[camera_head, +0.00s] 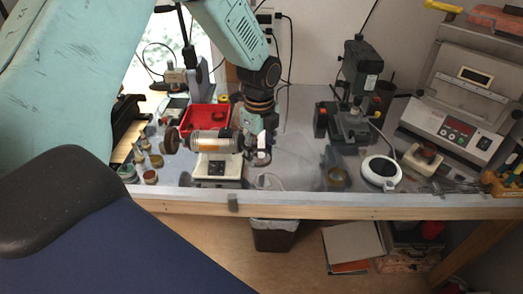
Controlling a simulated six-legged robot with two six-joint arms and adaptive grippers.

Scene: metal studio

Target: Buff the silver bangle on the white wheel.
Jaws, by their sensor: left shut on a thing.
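My left arm reaches down from the top left, and its gripper (262,153) is low over the bench at the right end of the buffing machine (210,141). The gripper is shut on a small round, ring-like thing, which I take for the silver bangle (263,159); the fingers hide part of it. A small white patch (261,139) shows by the fingers and may be the white wheel; I cannot tell whether the bangle touches it. A dark brown wheel (171,140) is on the machine's left end. My right gripper is not in view.
A red bin (204,117) stands behind the machine, with small jars (150,177) to its left. The bench (300,182) is partly clear in front.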

